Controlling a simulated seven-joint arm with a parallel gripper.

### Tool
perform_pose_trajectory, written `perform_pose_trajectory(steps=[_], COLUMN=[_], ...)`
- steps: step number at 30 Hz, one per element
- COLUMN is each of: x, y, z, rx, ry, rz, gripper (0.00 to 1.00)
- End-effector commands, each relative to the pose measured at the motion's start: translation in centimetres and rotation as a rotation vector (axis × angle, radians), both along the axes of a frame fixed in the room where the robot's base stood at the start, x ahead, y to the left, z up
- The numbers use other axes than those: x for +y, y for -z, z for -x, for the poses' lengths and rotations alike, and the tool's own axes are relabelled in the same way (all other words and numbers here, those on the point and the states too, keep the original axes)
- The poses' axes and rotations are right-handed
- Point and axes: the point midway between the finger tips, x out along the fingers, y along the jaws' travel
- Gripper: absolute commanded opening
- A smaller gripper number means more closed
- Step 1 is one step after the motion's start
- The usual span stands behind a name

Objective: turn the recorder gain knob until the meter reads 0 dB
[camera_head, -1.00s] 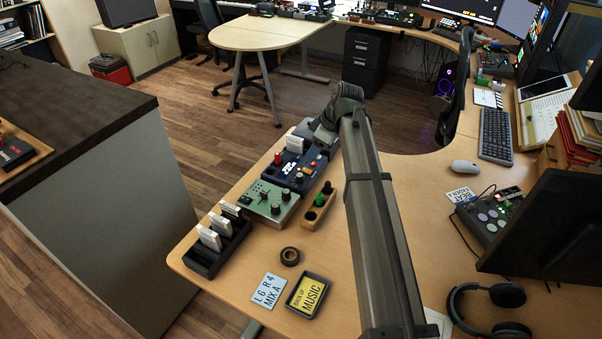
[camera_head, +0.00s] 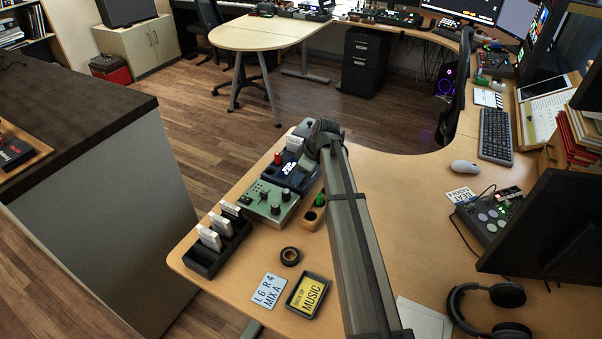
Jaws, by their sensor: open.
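A grey-green box (camera_head: 262,207) with dark knobs (camera_head: 286,195) sits on the near left desk. A dark blue box (camera_head: 283,176) with white lettering and a red knob (camera_head: 278,158) lies just behind it. I cannot tell which is the recorder, and no meter reading is legible. My gripper (camera_head: 304,164) hangs over the right part of the blue box and hides some of its controls. Its fingertips are too small and dark to make out, and I see nothing held. I cannot tell whether it touches the box.
A black rack with white cards (camera_head: 216,243) stands left of the green box. A wooden holder (camera_head: 311,219) with a green-topped item lies to its right, partly behind my arm. A tape roll (camera_head: 290,256), a card (camera_head: 269,290) and a tray (camera_head: 293,308) lie in front.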

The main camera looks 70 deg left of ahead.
Motion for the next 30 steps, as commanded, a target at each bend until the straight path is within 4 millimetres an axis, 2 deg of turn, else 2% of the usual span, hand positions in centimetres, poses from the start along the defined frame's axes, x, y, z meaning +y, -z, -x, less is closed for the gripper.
perform_pose_trajectory(steps=[7,24,30], x=[0.01,0.03,-0.01], y=[0.04,0.01,0.00], z=[0.01,-0.02,-0.01], rx=[0.000,-0.001,-0.001], ry=[0.000,0.000,0.010], rz=[0.000,-0.001,-0.001], gripper=[0.54,0.00,0.00])
